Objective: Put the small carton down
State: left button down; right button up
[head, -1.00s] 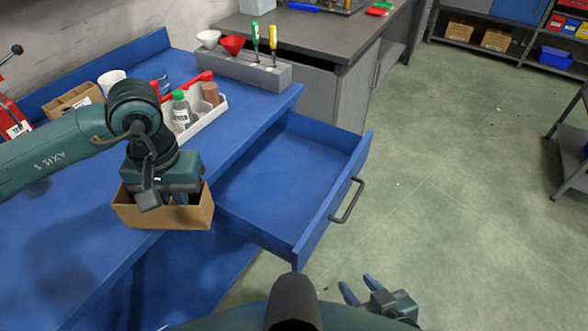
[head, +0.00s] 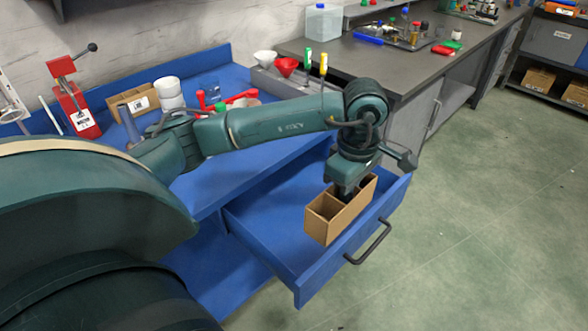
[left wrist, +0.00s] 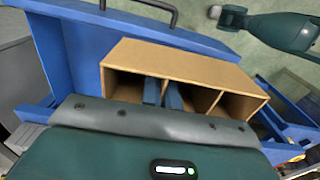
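The small carton (head: 321,226) is an open brown box with dividers. In the head view it is inside or just above the open blue drawer (head: 262,222), close to its front panel; I cannot tell whether it touches the drawer floor. My left gripper (head: 346,192) reaches down into it from above. In the left wrist view the two blue fingers (left wrist: 163,94) stand close together on either side of a divider of the carton (left wrist: 185,63), apparently shut on it.
The drawer handle (head: 368,243) sticks out at the front. The drawer's left part is bare. A grey bench (head: 405,65) lies behind.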

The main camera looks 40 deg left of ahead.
pick_arm(q)
jog(key=w+a+f+n+b, duration=0.15)
jog(key=a+f+n, duration=0.25)
jog(key=n, duration=1.4)
jog(key=w+a+f+n, duration=0.25)
jog(key=a+n, duration=0.25)
jog(key=n, duration=1.3)
jog(key=f, duration=1)
jog(key=shift+s+d+b, duration=0.2)
jog(key=shift+s+b, duration=0.05)
jog(key=shift+b, duration=0.1)
jog(key=shift+f, duration=0.1)
jog(key=shift+f, duration=0.15)
jog(key=c, duration=1.7)
grip_release()
